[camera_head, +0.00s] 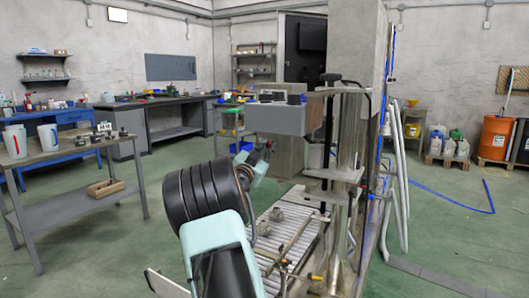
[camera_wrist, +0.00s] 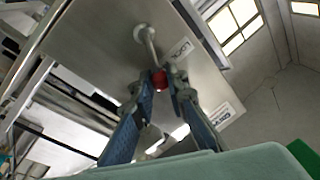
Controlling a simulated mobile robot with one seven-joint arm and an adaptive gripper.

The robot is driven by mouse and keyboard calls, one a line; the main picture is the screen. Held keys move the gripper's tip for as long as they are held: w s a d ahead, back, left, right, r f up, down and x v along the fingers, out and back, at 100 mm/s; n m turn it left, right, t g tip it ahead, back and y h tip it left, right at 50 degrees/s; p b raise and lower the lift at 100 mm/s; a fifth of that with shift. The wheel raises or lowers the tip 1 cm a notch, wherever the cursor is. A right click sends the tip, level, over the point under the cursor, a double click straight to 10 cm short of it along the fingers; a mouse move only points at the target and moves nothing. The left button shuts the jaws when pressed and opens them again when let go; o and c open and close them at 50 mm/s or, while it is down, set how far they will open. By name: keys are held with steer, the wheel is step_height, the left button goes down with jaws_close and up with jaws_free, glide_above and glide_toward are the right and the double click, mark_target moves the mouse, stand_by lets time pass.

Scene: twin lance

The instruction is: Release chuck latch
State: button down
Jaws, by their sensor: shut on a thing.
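A metal lever (camera_wrist: 149,42) sticks out from a round mount (camera_wrist: 140,32) on a grey metal panel (camera_wrist: 110,50) in the wrist view. Its end carries a red knob (camera_wrist: 159,80); I take it to be the chuck latch. My gripper (camera_wrist: 167,82) has its two blue-grey fingers closed in on the red knob, one on each side. In the head view my gripper (camera_head: 265,148) is small and sits just below the grey machine head (camera_head: 278,120). The lever and knob are hidden or too small to tell there.
A metal column (camera_head: 350,150) with an arm-like bracket stands right of my arm. A slatted bed (camera_head: 285,232) with loose parts lies below. A grey workbench (camera_head: 70,150) with jugs stands at left.

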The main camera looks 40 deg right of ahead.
steer(key=shift+s+d+f+m+h, duration=0.1)
steer(key=shift+s+f+m+h, duration=0.05)
steer(key=shift+m, duration=0.4)
steer(key=shift+s+d+f+m+h, duration=0.1)
steer(key=shift+m+h, duration=0.05)
steer(key=shift+m, duration=0.4)
steer(key=c, duration=1.9)
jaws_free()
steer(key=shift+a, duration=0.1)
steer(key=v, duration=1.2)
steer(key=shift+r, duration=0.15)
steer(key=shift+a, duration=0.1)
